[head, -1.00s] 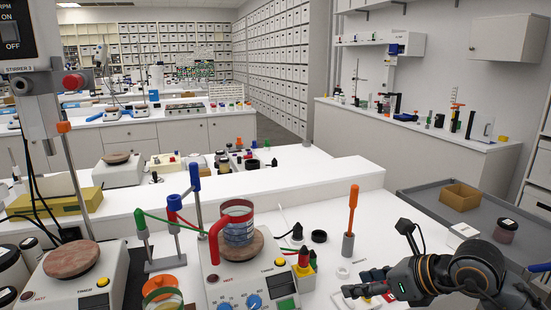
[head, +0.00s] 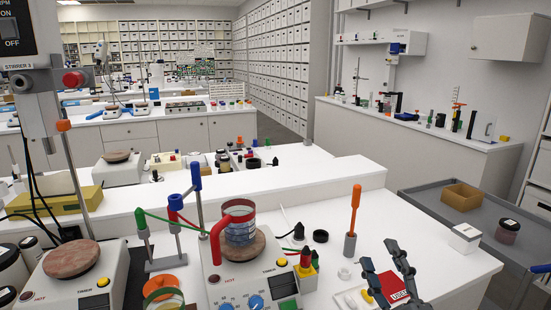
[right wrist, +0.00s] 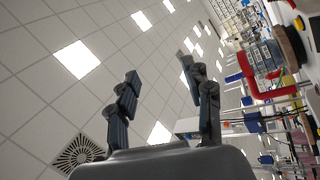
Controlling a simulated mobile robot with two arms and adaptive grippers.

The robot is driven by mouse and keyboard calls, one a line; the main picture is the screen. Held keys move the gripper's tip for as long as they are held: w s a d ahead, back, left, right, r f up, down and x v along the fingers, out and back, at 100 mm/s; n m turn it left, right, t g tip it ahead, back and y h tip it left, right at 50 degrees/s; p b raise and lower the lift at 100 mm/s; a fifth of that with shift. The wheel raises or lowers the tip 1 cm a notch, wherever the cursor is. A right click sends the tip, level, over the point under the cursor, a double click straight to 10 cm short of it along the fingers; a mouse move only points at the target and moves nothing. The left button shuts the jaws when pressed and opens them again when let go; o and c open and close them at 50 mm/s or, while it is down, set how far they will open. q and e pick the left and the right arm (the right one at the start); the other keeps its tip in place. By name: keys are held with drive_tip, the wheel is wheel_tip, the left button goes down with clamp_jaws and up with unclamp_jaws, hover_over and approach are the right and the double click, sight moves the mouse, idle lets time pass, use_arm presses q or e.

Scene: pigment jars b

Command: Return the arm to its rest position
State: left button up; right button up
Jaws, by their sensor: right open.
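My right gripper (head: 383,262) is at the lower right of the head view, above the front right of the white bench. Its two fingers are apart and point up, with nothing between them. In the right wrist view the open fingers (right wrist: 160,85) stand against the ceiling, also empty. Part of the right arm is cut off by the bottom edge of the head view. My left gripper does not show.
An orange-handled tool (head: 355,210) stands upright in a grey holder. A red box (head: 393,287) lies by the gripper. A grey cart (head: 440,205) with a cardboard box (head: 461,196) and a jar (head: 507,231) is at right.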

drive_tip(key=s+d+f+m+g+h, duration=0.1)
drive_tip(key=d+f+m+g+h, duration=0.25)
drive_tip(key=f, duration=0.25)
drive_tip(key=s+d+f+m+g+h, duration=0.1)
drive_tip(key=d+f+m+g+h, duration=0.1)
drive_tip(key=f+m+h, duration=0.3)
drive_tip(key=s+f+m+g+y, duration=0.3)
drive_tip(key=s+f+g, duration=0.55)
drive_tip(key=f, duration=0.65)
drive_tip(key=s+a+f+m+g+y, duration=0.1)
drive_tip(key=s+a+f+g, duration=0.15)
drive_tip(key=s, duration=0.45)
drive_tip(key=s+a+f+g+y, duration=0.1)
drive_tip(key=s+a+f+g, duration=0.1)
drive_tip(key=s+f, duration=0.35)
wheel_tip(320, 180, down, 24)
drive_tip(key=s+r+g, duration=0.1)
drive_tip(key=s+g, duration=0.1)
drive_tip(key=s, duration=0.1)
drive_tip(key=s+d+f, duration=0.3)
drive_tip(key=s+f, duration=1.4)
drive_tip(key=f, duration=0.1)
drive_tip(key=shift+d+g, duration=0.15)
drive_tip(key=shift+g, duration=0.2)
